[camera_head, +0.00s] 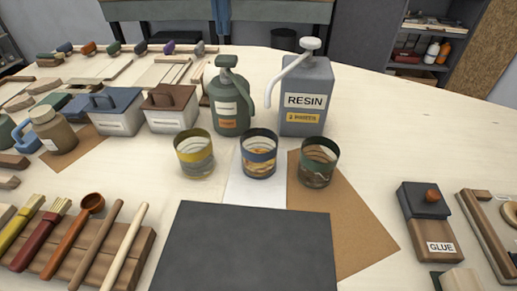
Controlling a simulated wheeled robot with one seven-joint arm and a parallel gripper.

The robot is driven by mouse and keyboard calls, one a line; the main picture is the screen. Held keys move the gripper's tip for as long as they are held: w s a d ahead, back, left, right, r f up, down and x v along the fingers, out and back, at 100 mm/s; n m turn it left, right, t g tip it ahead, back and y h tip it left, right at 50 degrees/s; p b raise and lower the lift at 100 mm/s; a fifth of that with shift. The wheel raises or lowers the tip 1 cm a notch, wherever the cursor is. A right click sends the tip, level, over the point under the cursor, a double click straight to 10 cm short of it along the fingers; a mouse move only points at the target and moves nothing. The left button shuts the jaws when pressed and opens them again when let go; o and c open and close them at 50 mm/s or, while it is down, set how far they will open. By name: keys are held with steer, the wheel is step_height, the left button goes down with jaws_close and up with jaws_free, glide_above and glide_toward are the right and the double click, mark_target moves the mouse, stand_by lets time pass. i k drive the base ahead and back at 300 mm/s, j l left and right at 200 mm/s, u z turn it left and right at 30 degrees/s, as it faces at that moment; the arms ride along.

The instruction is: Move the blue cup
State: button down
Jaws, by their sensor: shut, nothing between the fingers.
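The blue cup (259,156) is the middle one of three cups standing in a row. It has a blue band below a dark rim and orange-brown marks lower down. It stands upright at the back of a white sheet (250,191). A yellow-banded cup (195,155) stands to its left and a green-banded cup (318,164) to its right, each a small gap away. My gripper is not in view.
A green pump bottle (230,103) and a grey resin jug (307,100) stand close behind the cups. A flat dark panel (245,248) lies in front. A tool rack (85,250) is at front left, a glue box (432,228) at right. Bare tabletop shows at right (400,135).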

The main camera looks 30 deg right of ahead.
mark_target(260, 146)
steer(key=k, duration=1)
